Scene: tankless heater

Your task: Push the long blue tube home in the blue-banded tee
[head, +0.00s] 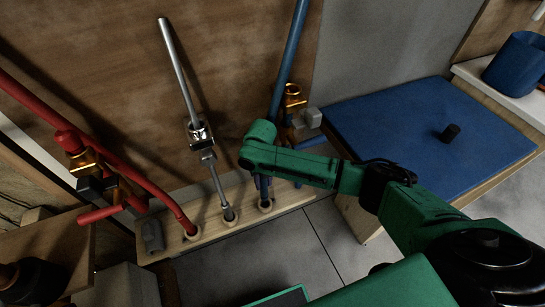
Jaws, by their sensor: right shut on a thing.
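The long blue tube (289,55) comes down from the top edge, leaning slightly, to my right gripper. The brass tee (292,96) stands just right of the tube, partly behind my gripper; a blue part shows below it. My right gripper (262,142), green, reaches in from the right and is shut on the blue tube. Its fingertips and the tube's lower end are hidden by the hand, so I cannot tell how the end sits in the tee. A short blue piece shows below, at a hole in the wooden rail (290,199). My left gripper is not in view.
A chrome pipe (179,75) with a valve stands left of the gripper. A red tube (140,180) and another brass fitting (82,161) are further left. Tiled floor lies below the rail.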

